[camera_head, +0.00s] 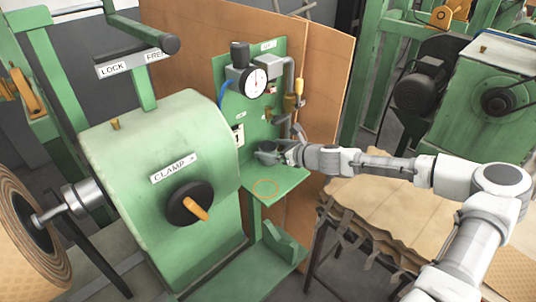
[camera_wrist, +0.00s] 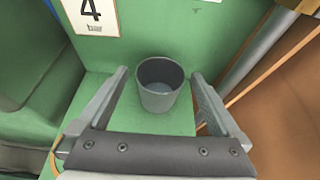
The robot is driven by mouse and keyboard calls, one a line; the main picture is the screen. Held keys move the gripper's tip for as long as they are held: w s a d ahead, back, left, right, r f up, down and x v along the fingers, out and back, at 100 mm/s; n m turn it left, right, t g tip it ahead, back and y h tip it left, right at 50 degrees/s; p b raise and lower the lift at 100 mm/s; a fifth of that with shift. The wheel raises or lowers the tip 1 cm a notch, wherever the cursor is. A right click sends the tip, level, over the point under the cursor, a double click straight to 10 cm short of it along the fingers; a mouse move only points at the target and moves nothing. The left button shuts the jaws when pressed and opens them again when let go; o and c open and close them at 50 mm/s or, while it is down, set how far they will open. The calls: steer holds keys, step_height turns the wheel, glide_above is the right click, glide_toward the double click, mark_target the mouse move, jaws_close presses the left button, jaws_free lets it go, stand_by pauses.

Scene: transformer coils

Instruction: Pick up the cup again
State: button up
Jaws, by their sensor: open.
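The cup (camera_wrist: 160,97) is small, grey and open at the top. It stands upright on a green shelf (camera_wrist: 178,124) below a panel. In the wrist view my gripper (camera_wrist: 160,88) is open, with one finger on each side of the cup and a visible gap to both. In the head view my gripper (camera_head: 283,154) reaches in from the right over the same green shelf (camera_head: 283,180). There the cup (camera_head: 265,148) is small and partly hard to separate from the fingers.
A sign marked 4 (camera_wrist: 91,13) is on the panel behind the cup. A gauge (camera_head: 256,82) and pipes are above the shelf. A large green clamp housing (camera_head: 150,140) stands to the left. A brown board (camera_head: 325,80) rises behind. An orange ring (camera_head: 265,188) marks the shelf front.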

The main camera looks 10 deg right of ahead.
steer(key=shift+x, duration=1.05)
steer(key=c, duration=1.5)
